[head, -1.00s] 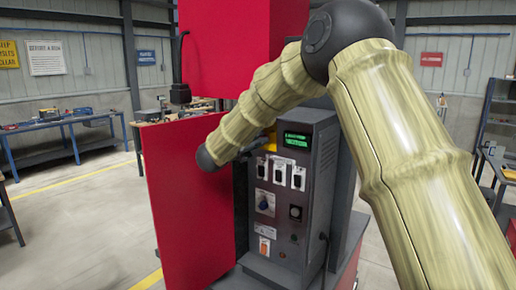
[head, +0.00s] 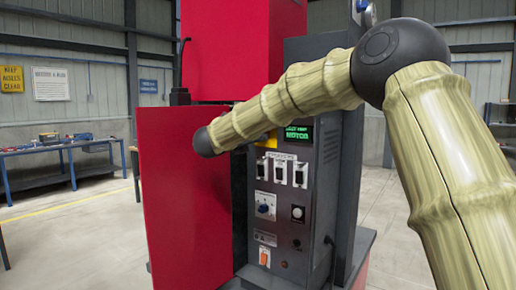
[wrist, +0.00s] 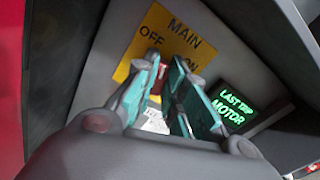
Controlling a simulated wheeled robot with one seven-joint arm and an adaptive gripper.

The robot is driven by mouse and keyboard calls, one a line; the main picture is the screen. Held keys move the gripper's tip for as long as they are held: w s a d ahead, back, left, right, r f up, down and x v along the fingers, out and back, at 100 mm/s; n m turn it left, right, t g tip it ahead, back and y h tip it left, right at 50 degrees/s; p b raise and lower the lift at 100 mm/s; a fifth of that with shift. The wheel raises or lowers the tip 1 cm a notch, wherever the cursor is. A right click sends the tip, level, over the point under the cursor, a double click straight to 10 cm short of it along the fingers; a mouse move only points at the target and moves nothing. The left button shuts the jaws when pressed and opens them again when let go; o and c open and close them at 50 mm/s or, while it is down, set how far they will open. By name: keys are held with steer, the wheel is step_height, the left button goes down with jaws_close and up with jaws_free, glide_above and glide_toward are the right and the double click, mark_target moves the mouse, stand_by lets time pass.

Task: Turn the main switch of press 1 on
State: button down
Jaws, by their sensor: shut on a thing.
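The main switch (wrist: 157,88) shows in the wrist view as a bit of red between my fingers, in front of a yellow plate (wrist: 168,38) marked MAIN, OFF and ON. The plate appears tilted there. My gripper (wrist: 170,85), with teal finger pads, is shut on the switch handle. The fingers hide most of the handle, so I cannot tell which mark it points to. In the head view, my arm covers the gripper and the switch, and only part of the yellow plate (head: 269,141) shows on the grey control panel (head: 283,205).
A green display (head: 299,134) reading LAST TRIP MOTOR is right of the plate. Below are several breakers (head: 281,172), a blue knob (head: 264,208) and an orange rocker (head: 264,257). A red door (head: 185,210) stands close on the left.

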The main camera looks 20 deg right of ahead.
steer(key=m+b, duration=0.4)
steer(key=b, duration=0.5)
steer(key=m+b, duration=0.4)
steer(key=b, duration=0.5)
steer(key=m+b, duration=0.3)
steer(key=b, duration=0.6)
steer(key=shift+s+d+f+m+b, duration=0.15)
steer(key=shift+s+f+m+b, duration=0.1)
steer(key=shift+m+b, duration=0.15)
steer(key=shift+r+m+b, duration=0.1)
steer(key=shift+m+b, duration=0.3)
steer(key=shift+b, duration=0.15)
steer(key=c, duration=1.5)
jaws_free()
steer(key=shift+r, duration=0.1)
steer(key=v, duration=1.2)
